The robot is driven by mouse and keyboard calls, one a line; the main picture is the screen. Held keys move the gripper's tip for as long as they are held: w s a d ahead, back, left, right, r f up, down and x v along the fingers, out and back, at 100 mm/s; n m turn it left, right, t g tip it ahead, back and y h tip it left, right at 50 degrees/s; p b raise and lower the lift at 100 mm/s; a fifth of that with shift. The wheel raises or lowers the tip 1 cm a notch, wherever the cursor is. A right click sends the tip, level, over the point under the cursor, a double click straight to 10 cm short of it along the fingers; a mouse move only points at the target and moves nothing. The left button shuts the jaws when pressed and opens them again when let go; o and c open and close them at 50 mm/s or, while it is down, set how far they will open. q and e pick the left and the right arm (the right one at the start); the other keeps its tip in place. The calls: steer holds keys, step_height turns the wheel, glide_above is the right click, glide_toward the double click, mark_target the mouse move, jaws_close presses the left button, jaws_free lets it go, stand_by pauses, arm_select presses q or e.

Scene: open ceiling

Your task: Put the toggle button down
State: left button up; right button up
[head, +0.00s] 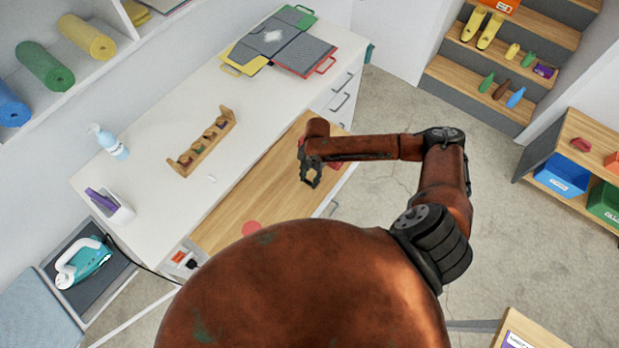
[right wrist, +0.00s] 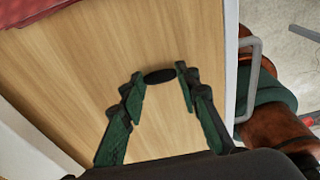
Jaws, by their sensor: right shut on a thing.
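My right gripper (head: 311,178) is over a wood-coloured surface (head: 243,203) beside the white counter. In the right wrist view, its fingers (right wrist: 160,78) are shut on a small dark oval thing, the toggle button (right wrist: 159,76), held between the fingertips. I cannot tell whether the button touches the wood below. In the head view the button is too small to make out at the fingertips. My left gripper is not in view.
A red cloth-like thing (right wrist: 50,10) lies at the wood's far edge. A round red thing (head: 252,228) is on the wood. A wooden rack (head: 203,143) and spray bottle (head: 108,142) stand on the white counter (head: 160,195). A metal handle (right wrist: 250,80) is at the right edge.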

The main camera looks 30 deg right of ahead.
steer(key=o, duration=0.7)
steer(key=shift+f, duration=0.15)
steer(key=shift+o, duration=0.2)
step_height(320, 180, up, 12)
steer(key=d, duration=0.1)
steer(key=shift+w+d+b, duration=0.3)
steer(key=shift+d+b, duration=0.05)
steer(key=shift+b, duration=0.05)
